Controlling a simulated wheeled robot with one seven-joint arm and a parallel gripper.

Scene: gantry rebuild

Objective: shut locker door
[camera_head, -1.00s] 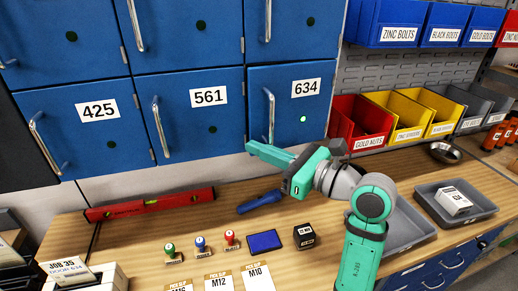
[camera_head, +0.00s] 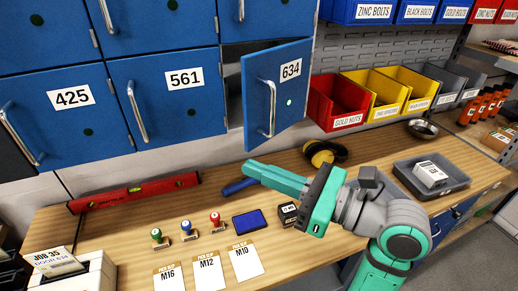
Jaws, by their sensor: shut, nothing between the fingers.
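The blue locker door 634 (camera_head: 276,95) stands ajar in the head view, swung outward from its right side. A dark gap (camera_head: 233,80) shows between its left edge and door 561. The door has a silver handle (camera_head: 268,108) near its left edge and a lit green dot. My gripper (camera_head: 248,169) is green, shut and empty, and points left. It appears just below and in front of the door's lower edge. I cannot tell whether it touches the door.
Doors 425 (camera_head: 75,115) and 561 (camera_head: 176,98) are shut. On the bench are a red level (camera_head: 133,193), a blue tool (camera_head: 238,186), several stamps, a blue pad (camera_head: 251,222) and yellow-black ear defenders (camera_head: 325,153). Red bin (camera_head: 337,101) stands right of the door.

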